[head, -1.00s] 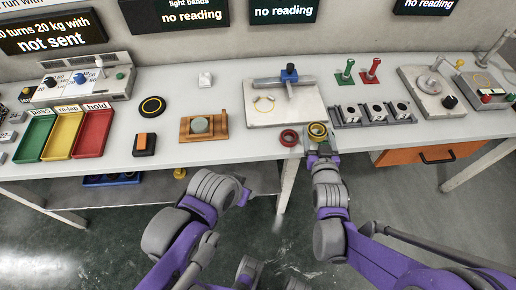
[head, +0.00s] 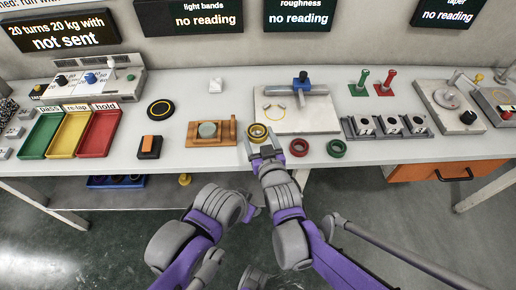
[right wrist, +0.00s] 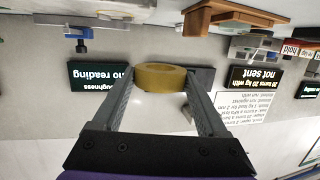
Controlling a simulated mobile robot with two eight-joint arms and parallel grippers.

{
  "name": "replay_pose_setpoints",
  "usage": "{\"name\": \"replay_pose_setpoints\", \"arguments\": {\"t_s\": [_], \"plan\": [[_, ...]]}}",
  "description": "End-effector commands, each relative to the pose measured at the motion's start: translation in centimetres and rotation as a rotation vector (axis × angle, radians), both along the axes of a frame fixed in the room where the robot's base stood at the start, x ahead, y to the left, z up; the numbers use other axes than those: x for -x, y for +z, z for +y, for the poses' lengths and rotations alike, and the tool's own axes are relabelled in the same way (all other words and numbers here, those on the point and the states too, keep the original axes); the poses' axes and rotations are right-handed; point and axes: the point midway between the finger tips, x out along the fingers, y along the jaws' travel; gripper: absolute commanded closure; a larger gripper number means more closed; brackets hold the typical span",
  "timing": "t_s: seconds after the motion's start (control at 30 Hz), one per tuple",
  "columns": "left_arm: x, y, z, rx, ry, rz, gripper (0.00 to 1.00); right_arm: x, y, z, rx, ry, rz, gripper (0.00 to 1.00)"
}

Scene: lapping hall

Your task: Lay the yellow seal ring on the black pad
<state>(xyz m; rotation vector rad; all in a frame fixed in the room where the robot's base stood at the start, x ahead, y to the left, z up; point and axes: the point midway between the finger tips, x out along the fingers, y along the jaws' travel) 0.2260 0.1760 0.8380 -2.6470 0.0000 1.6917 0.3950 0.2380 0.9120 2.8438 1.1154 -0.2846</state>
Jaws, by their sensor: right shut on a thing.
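The yellow seal ring (head: 257,131) is held between the fingertips of my right gripper (head: 262,146), at the front of the bench, left of the red ring. In the right wrist view the yellow ring (right wrist: 161,77) sits between both fingers, touching them. The black pad (head: 160,108) is a round black disc with a thin yellow circle, further left on the bench with nothing on it. My right gripper is right of the pad, apart from it. My left arm is low in the head view; its gripper (head: 252,212) is partly hidden and its fingers are unclear.
A red ring (head: 299,147) and a green ring (head: 336,148) lie near the bench's front edge. A wooden block fixture (head: 194,142) and a black box with an orange top (head: 149,147) stand near the pad. A pale plate (head: 290,123) with a blue-knobbed bar lies behind the gripper.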

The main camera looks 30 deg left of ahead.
Motion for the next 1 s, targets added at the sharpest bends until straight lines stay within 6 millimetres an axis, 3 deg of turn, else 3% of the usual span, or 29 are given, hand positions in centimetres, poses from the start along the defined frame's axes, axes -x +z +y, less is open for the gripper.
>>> {"name": "replay_pose_setpoints", "arguments": {"t_s": [0.3,0.43,1.0], "plan": [[0.2,-4.1,0.0,0.0,0.0,0.013,0.5,0.0,-6.6,0.0,-0.001,-0.002,0.003,0.82],[0.2,-5.2,0.0,0.0,0.0,0.017,0.5,0.0,-8.4,-0.1,-0.001,-0.002,0.003,0.82],[0.2,-6.0,0.0,0.0,0.0,0.019,0.5,0.0,-9.6,-0.1,-0.001,-0.001,0.001,0.82]]}}
